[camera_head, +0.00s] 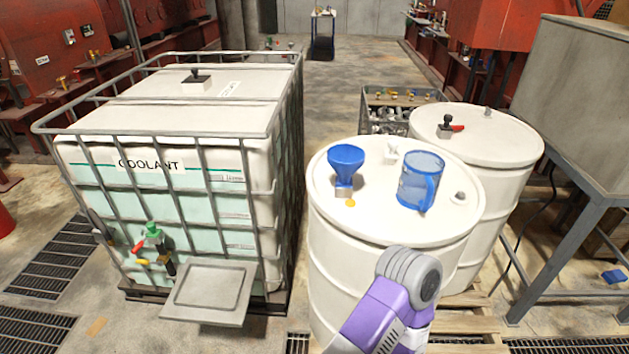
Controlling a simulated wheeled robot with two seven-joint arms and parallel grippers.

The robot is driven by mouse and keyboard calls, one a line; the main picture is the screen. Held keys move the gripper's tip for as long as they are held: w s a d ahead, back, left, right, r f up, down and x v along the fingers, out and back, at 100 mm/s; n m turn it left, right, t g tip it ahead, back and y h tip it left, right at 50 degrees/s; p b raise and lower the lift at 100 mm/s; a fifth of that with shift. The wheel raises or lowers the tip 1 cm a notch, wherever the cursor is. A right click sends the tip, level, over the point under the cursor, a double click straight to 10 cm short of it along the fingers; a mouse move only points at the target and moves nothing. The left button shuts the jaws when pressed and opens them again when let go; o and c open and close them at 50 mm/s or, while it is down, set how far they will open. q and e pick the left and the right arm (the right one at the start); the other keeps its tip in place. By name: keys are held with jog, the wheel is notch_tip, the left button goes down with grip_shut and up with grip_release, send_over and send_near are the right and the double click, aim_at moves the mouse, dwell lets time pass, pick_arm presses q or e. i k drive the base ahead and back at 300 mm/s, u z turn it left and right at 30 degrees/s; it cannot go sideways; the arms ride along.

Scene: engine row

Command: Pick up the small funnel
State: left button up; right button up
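The small blue funnel (346,162) stands upright on the top of the nearer white drum (400,228), left of the drum's middle. Its lower end meets a small grey fitting (344,190); I cannot tell whether it is in the fitting or just behind it. A purple and grey link of one of my arms shows at the bottom, in front of the drum and apart from the funnel. No gripper fingers show in the head view, so neither gripper is in view.
A clear blue measuring jug (418,182) stands right of the funnel on the same drum. A second white drum (477,135) is behind right. The caged coolant tank (180,150) stands left, with a grey shelf (208,290) in front. A grey metal bench stands far right.

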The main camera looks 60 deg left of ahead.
aim_at(345, 159)
jog(key=u, duration=1.65)
